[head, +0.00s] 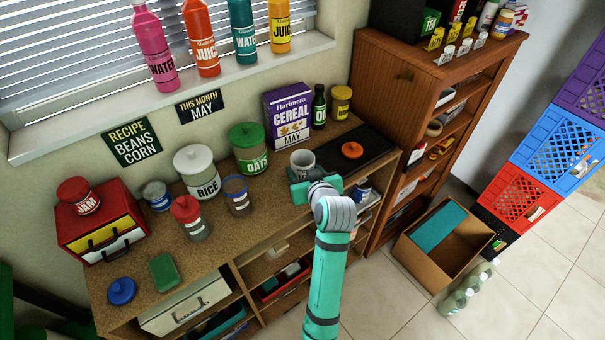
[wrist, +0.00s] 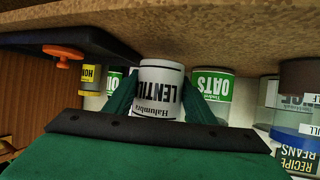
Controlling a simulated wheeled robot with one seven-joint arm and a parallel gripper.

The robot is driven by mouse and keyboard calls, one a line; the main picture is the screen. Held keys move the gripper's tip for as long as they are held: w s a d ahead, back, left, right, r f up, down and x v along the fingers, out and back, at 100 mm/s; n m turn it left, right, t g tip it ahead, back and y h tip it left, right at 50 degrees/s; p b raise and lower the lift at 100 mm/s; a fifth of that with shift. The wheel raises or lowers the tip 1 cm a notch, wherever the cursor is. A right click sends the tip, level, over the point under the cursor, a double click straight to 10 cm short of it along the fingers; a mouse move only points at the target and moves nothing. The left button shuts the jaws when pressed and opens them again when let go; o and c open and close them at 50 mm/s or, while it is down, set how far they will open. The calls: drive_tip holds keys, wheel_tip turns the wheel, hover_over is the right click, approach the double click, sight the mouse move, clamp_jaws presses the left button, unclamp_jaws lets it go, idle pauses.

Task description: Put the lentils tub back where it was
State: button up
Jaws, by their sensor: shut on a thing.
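The lentils tub (head: 302,159) is white with a grey top and stands out at the front right of the counter in the head view. In the wrist view, which is upside down, the tub (wrist: 160,88) shows its LENTILS label between my green fingers. My gripper (head: 312,188) is shut on it. The tub looks upright. I cannot tell whether its base touches the counter (head: 262,192). My arm hides part of its lower side.
Right of the tub lies a black mat (head: 372,143) with an orange lid (head: 352,149). Behind stand the cereal box (head: 288,115), oil bottle (head: 319,106) and yellow jar (head: 340,102). The oats tub (head: 248,147) and rice tub (head: 200,170) are left. Bare counter lies between.

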drive_tip(key=shift+f, duration=0.8)
drive_tip(key=shift+s+f, duration=0.2)
drive_tip(key=shift+f, duration=0.05)
drive_tip(key=shift+f, duration=0.15)
drive_tip(key=o, duration=1.1)
drive_tip(key=shift+o, duration=0.2)
drive_tip(key=shift+r, duration=0.2)
drive_tip(key=v, duration=1.2)
drive_tip(key=shift+a+f, duration=0.1)
